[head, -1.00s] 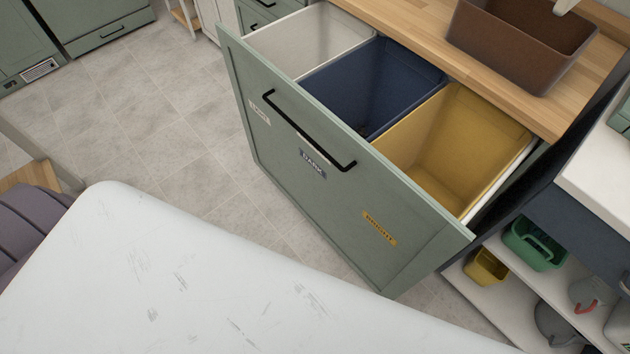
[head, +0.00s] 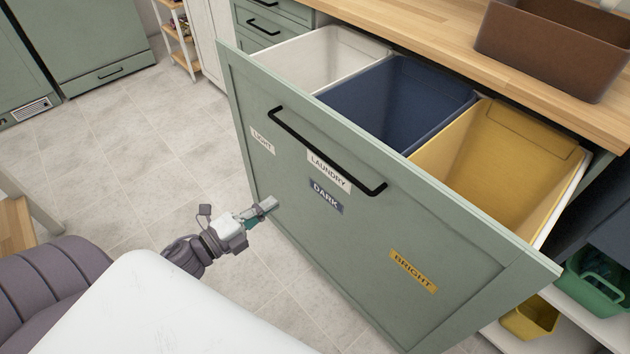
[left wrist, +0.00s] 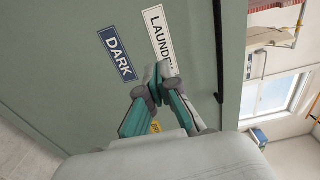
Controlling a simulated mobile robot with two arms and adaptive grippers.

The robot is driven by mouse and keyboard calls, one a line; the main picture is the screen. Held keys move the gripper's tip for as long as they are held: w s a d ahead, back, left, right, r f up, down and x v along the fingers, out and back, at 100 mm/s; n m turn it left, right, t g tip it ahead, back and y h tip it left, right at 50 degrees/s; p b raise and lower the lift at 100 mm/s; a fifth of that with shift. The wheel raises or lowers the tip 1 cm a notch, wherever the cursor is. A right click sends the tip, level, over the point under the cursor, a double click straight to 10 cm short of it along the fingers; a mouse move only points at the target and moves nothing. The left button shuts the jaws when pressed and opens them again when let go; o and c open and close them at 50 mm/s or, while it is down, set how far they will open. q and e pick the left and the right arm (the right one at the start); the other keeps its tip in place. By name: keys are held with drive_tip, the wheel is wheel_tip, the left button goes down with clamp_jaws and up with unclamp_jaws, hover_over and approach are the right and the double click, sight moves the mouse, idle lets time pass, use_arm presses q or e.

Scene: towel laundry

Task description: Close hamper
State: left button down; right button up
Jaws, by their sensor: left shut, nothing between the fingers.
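The hamper (head: 330,235) is a green pull-out drawer front with a black bar handle (head: 325,152). It stands pulled out from under the wooden counter. Inside are a white bin (head: 345,55), a dark blue bin (head: 420,85) and a yellow bin (head: 500,150). My left gripper (head: 268,206) is shut and empty, in front of the left part of the drawer front, below the handle. In the left wrist view the gripper (left wrist: 158,75) faces the green front near the LAUNDRY label (left wrist: 160,40) and DARK label (left wrist: 117,52); contact cannot be told. My right gripper is not in view.
A brown basin (head: 550,50) sits on the wooden counter (head: 440,30). A shelf at the lower right holds a green basket (head: 597,285) and a yellow basket (head: 530,318). Grey tiled floor (head: 140,160) is open to the left of the hamper.

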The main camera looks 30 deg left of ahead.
sight(322, 170)
use_arm(q)
drive_tip(key=x, duration=1.3)
drive_tip(key=shift+w+d, duration=0.1)
drive_tip(key=shift+w, duration=0.25)
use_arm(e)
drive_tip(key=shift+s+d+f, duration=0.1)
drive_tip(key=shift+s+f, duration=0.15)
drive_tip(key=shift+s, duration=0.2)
use_arm(q)
drive_tip(key=shift+w, duration=0.1)
